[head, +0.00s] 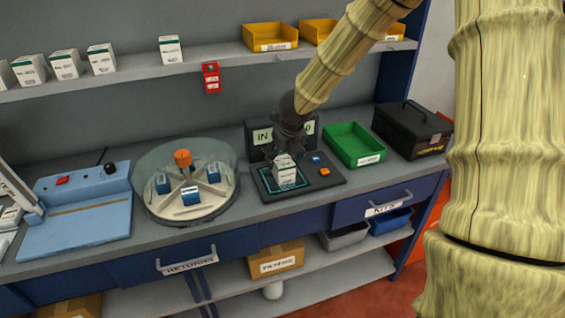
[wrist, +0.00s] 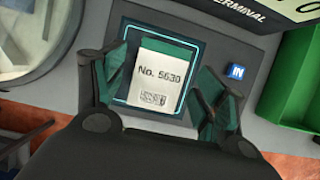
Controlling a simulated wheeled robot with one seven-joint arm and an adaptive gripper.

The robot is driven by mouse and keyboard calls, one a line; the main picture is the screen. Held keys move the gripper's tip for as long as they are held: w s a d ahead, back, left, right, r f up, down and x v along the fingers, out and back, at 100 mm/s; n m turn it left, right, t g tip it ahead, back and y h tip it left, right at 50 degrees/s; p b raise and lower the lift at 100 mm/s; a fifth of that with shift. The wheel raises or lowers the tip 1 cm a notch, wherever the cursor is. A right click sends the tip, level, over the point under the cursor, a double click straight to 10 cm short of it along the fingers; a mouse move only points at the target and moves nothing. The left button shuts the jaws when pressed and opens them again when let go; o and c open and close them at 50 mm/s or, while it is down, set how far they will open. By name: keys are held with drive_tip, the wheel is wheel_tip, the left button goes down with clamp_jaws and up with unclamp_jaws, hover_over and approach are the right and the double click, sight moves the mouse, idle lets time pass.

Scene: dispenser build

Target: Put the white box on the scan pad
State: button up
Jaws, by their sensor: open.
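The white box (head: 285,171) with a green band stands on the scan pad (head: 265,184), inside its lit cyan outline. In the wrist view the box (wrist: 160,77) shows its label "No. 5630" and a code, and the pad's outline (wrist: 122,64) frames it. My gripper (head: 289,145) is directly above the box in the head view. In the wrist view my gripper's fingers (wrist: 165,88) are open, one on each side of the box, with a gap visible on both sides. The gripper hides part of the terminal screen behind.
Right of the pad's outline are a blue button (head: 316,160) and an orange button (head: 324,171). A green tray (head: 353,146) and a black case (head: 412,130) stand to the right. A round carousel (head: 186,190) with blue boxes is to the left. More white boxes (head: 66,64) line the shelf above.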

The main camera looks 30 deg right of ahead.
drive_tip(key=v, duration=0.6)
drive_tip(key=shift+s+r, duration=0.15)
drive_tip(key=shift+r, duration=0.1)
idle(0.9)
